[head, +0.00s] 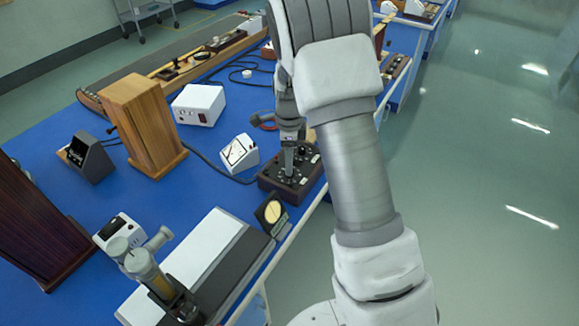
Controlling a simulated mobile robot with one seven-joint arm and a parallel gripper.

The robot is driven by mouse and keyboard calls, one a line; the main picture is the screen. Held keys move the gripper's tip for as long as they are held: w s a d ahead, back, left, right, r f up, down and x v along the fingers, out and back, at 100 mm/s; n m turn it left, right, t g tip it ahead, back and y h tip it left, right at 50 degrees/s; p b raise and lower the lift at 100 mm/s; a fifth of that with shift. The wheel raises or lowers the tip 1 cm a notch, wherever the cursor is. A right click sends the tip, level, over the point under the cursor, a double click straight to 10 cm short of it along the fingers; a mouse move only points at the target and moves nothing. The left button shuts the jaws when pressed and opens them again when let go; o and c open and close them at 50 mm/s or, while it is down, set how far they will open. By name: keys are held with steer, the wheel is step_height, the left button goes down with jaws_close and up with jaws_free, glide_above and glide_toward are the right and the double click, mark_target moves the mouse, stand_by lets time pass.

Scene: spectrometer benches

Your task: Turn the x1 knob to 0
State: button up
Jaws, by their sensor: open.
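A dark brown box with small black knobs and pale markings (267,181) sits near the right edge of the blue bench. My gripper (289,172) points down over this box, with its open fingertips at or just above a knob. I cannot tell whether the fingers touch it. The gripper and arm hide part of the box. The labels are too small to read, so I cannot tell which knob is x1 or where it points.
The blue bench (215,148) carries a white meter (239,153) just left of the box, a white power unit (199,104) and a wooden case (143,125). A round yellow dial (272,211) stands in front of the box. Open floor (490,180) lies to the right.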

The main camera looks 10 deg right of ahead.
steer(key=shift+f, duration=1.45)
steer(key=shift+c, duration=0.4)
jaws_close()
